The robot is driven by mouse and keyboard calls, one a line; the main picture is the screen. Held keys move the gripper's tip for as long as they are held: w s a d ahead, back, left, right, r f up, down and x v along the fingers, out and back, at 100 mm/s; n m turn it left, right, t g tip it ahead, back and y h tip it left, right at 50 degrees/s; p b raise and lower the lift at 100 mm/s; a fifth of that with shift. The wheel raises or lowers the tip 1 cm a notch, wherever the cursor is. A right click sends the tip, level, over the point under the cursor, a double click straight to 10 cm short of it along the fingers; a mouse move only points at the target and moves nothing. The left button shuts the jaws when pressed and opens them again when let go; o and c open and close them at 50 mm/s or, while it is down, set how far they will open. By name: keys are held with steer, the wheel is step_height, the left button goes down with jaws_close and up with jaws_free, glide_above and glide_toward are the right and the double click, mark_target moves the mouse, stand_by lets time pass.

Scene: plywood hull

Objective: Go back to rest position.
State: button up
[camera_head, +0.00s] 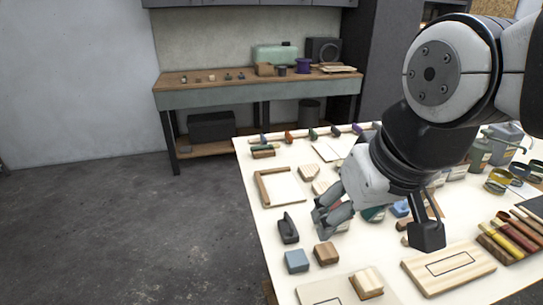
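My gripper (320,220) hangs over the white table (259,235), left of the middle of its top. My arm comes in from the upper right, and its dark and white wrist covers part of the table. The fingers point down and left, and no held object shows between them. The gap between the fingertips is too small and oblique to tell how far apart they are. A black handled block (288,228) stands just left of the fingers, and a brown wooden block (326,253) lies just below them in the picture.
A blue block (296,261), a wooden board with a marked rectangle (449,267) and colored bars (508,238) lie on the table's near part. Bottles and rings crowd its right side. A workbench (258,94) stands behind. The grey floor at left is clear.

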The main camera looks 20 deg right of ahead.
steer(key=shift+s, duration=1.15)
stand_by(0.4)
